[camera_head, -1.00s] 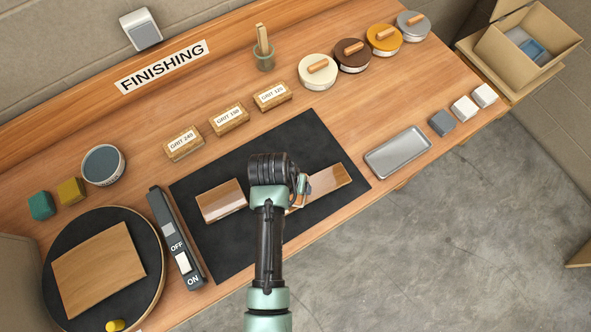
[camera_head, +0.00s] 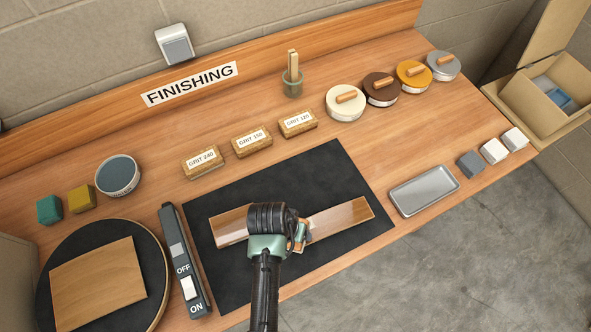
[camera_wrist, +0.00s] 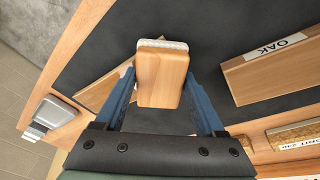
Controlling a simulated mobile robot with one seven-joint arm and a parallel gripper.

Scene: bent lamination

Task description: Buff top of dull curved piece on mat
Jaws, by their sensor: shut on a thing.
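My gripper (camera_wrist: 160,95) is shut on a wooden block with a white fringed edge (camera_wrist: 160,75). In the head view, my gripper (camera_head: 300,236) is over the middle of the black mat (camera_head: 285,170), and my wrist hides part of the work. A glossy brown wooden piece (camera_head: 342,219) shows on the mat right of my wrist, and wood (camera_head: 231,227) also shows on its left. In the wrist view, a piece labelled OAK (camera_wrist: 275,72) lies at right; another wooden piece (camera_wrist: 100,92) is partly behind the held block. Whether the block touches wood is unclear.
A metal tray (camera_head: 424,190) is right of the mat. Labelled grit blocks (camera_head: 251,141) and round tins with wooden handles (camera_head: 346,102) stand behind. An ON/OFF switch strip (camera_head: 183,262) and a round turntable (camera_head: 150,240) are at left.

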